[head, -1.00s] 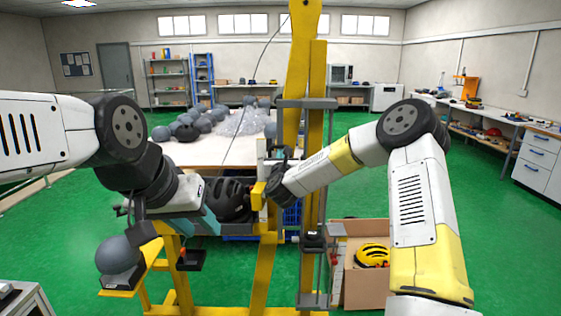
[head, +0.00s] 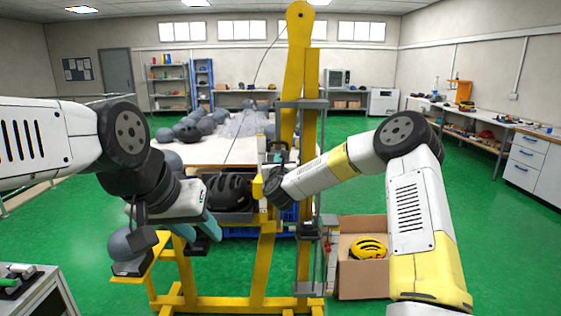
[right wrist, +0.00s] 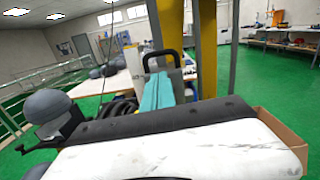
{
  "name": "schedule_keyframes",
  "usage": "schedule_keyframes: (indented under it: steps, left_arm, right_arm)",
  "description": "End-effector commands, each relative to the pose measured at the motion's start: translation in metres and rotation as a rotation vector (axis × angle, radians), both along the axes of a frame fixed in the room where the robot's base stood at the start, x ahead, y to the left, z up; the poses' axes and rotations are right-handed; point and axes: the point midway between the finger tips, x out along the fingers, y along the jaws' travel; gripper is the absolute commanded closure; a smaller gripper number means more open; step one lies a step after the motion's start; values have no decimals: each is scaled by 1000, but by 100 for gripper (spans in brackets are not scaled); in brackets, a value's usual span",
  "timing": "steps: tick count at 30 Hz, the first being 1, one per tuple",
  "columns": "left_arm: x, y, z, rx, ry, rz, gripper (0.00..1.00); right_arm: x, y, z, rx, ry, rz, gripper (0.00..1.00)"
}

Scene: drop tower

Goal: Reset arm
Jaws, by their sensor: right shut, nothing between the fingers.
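My left gripper (head: 198,229) hangs at the left of the tower in the head view, its teal fingers apart with nothing seen between them. My right gripper is mostly hidden behind its own wrist in the head view; in the right wrist view its teal fingers (right wrist: 157,92) are together and empty. The yellow drop tower (head: 298,85) stands in the middle, close to my right wrist. A black helmet (head: 228,190) sits between the two arms, behind my left gripper. A grey headform (head: 122,245) sits on a yellow side arm at left, partly covered by my left arm.
A cardboard box (head: 362,285) with a yellow helmet (head: 368,248) stands on the floor right of the tower. A table (head: 200,153) with grey headforms is behind. A grey cart (head: 38,300) is at lower left. Green floor is open at right.

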Motion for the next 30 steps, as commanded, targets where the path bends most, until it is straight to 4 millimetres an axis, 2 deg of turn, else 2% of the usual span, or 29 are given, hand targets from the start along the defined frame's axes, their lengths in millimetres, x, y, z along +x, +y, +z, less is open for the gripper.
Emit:
schedule_keyframes:
  steps: [2,5,9,13,17,20,24,26,30]
  left_arm:
    - [0,0,0,0,1,0,64]
    - [0,0,0,0,1,0,64]
    - [0,0,0,0,1,0,64]
    - [0,0,0,0,1,0,64]
    - [0,0,0,0,0,0,64]
    - [0,0,0,0,0,0,64]
    - [0,0,0,0,1,0,64]
    - [0,0,0,0,0,0,64]
    - [0,0,0,0,0,0,64]
  right_arm:
    - [-6,8,13,-92,-3,41,100]
    - [-22,24,33,-320,0,130,100]
    - [-61,38,58,-762,2,280,100]
    - [-105,31,71,-1167,5,404,100]
    - [-156,9,79,-1542,10,523,100]
    - [-201,-15,83,-1804,17,622,100]
    - [-270,-55,83,-2121,16,785,100]
    - [-302,-74,81,-2237,9,865,100]
    - [-380,-111,71,-2449,-44,1070,100]
